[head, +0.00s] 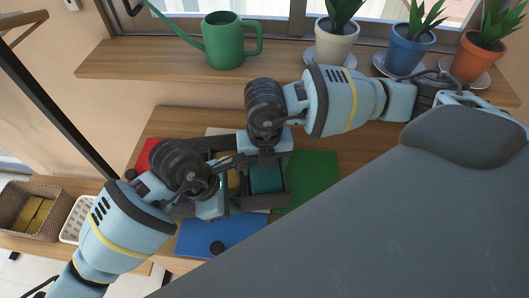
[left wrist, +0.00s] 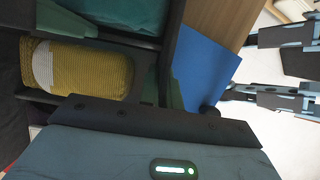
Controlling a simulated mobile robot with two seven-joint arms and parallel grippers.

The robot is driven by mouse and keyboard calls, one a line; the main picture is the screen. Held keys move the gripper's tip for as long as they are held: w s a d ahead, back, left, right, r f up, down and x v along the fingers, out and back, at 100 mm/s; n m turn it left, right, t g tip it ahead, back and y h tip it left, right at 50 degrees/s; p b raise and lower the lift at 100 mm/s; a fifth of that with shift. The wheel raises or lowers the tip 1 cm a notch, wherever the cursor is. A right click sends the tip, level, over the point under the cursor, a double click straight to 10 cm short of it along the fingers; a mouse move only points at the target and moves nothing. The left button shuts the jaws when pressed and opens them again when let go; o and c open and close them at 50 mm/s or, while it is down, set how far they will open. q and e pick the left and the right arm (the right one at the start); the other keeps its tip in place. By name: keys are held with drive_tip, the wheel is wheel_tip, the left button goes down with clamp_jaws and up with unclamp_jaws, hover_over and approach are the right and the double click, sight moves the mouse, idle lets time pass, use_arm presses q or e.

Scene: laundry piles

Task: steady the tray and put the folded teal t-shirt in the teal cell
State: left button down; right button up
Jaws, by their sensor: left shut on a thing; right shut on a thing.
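The dark tray (head: 286,190) lies on the wooden table, partly hidden by my two arms. The folded teal t-shirt (head: 265,177) shows at the tray's right cell, below my right gripper (head: 264,150), which is shut on it; the fingertips are hard to make out. Its teal cloth also shows at the top of the left wrist view (left wrist: 125,12). A folded mustard striped garment (left wrist: 90,70) lies in the neighbouring cell. My left gripper (head: 222,195) is shut on the tray's near wall; the contact is mostly hidden.
A blue sheet (head: 222,237), a green sheet (head: 318,175) and a red sheet (head: 145,157) lie around the tray. A wicker basket (head: 22,190) and a white basket (head: 75,215) stand at left. A green watering can (head: 222,42) and potted plants stand on the shelf behind.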

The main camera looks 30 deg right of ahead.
drive_tip(key=shift+f, duration=0.5)
drive_tip(key=o, duration=1.2)
drive_tip(key=shift+c, duration=0.2)
drive_tip(key=shift+r, duration=3.05)
use_arm(q)
drive_tip(key=c, duration=1.5)
unclamp_jaws()
drive_tip(key=shift+r, duration=0.1)
